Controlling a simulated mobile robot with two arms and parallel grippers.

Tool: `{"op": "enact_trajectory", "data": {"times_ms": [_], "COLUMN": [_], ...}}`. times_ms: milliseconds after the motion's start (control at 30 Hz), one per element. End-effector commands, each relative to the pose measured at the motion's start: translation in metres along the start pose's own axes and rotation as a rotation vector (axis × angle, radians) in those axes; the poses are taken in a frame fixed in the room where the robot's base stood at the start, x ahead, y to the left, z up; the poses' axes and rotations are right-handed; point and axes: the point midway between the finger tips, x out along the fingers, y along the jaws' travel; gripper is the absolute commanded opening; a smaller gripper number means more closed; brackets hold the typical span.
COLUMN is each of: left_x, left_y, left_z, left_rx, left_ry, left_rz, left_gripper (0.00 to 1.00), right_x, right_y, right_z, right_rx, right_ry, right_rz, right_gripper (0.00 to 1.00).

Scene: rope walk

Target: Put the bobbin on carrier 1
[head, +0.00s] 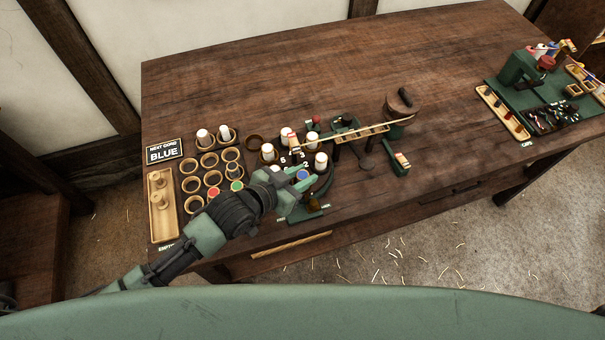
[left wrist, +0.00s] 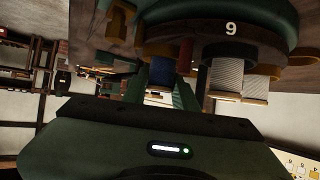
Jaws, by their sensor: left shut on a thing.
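My left gripper (head: 298,190) is at the front of the round braiding stand (head: 326,186), shut on a bobbin (head: 303,175) with a blue end. In the left wrist view the blue bobbin (left wrist: 161,72) is between the green fingers (left wrist: 160,92), close to the stand's dark rim (left wrist: 205,42). I cannot tell whether it sits on a carrier. Several white bobbins stand on the braiding stand, one of them (head: 321,161) just behind my gripper. Small numerals show there, but a 1 is not legible. My right gripper is not in view.
Round wooden cups (head: 190,184), some holding bobbins, stand left of the braiding stand. A sign reading "NEXT CORD BLUE" (head: 164,151) and a wooden tray (head: 154,222) are at the far left. A wooden bar (head: 342,138) spans above the stand. The table's back middle is clear.

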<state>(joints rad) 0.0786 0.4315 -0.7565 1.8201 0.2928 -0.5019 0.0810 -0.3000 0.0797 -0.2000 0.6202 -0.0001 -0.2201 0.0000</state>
Motion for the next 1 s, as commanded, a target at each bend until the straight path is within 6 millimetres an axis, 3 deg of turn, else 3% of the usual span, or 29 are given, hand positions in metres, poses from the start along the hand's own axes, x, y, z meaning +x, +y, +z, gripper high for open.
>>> {"op": "enact_trajectory", "data": {"times_ms": [33,67,100,133,567,1000], "left_x": [0.001,0.001,0.001,0.001,-0.007,-0.094], "left_y": [0.0,0.0,0.0,0.0,0.0,0.001], "left_z": [0.002,0.002,0.001,0.001,0.0,0.001], "left_rx": [0.0,0.0,0.0,0.0,0.001,0.001], "left_ry": [0.0,0.0,0.0,0.0,-0.002,-0.003], "left_rz": [0.0,0.0,0.0,0.0,0.0,0.001], "left_gripper": [0.0,0.33,0.45,0.5,0.5,0.5], "right_x": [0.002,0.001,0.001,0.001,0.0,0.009], "right_y": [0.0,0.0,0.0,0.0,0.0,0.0], "right_z": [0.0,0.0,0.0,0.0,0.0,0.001], "right_rx": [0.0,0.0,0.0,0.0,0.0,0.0], "right_ry": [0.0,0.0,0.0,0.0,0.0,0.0], "right_rz": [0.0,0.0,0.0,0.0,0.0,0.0], "right_gripper": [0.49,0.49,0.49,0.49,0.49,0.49]}}
